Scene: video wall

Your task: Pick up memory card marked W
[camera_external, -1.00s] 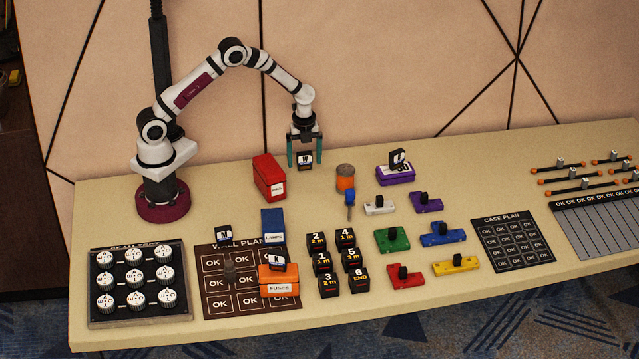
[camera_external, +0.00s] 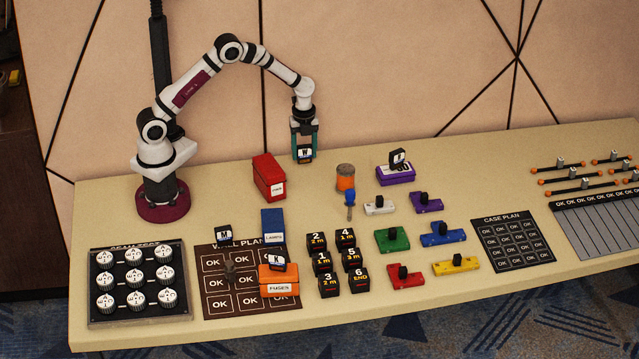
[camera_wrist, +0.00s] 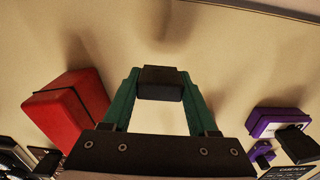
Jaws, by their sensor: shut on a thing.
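The memory card marked W (camera_external: 305,153) is a small black block with a white label. My gripper (camera_external: 304,156) has its teal fingers shut on it, and the card hangs upright between the fingertips. In the wrist view the card (camera_wrist: 161,83) shows as a dark block between the two teal fingers (camera_wrist: 160,88); its label is hidden there. The card looks slightly above the table at the back, but the exact gap is hard to tell.
A red box (camera_external: 268,177) stands front left of the gripper, and an orange cylinder (camera_external: 345,177) front right. Other cards sit on a purple box (camera_external: 395,176), an orange box (camera_external: 279,281) and near a blue box (camera_external: 272,224). The table behind the red box is clear.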

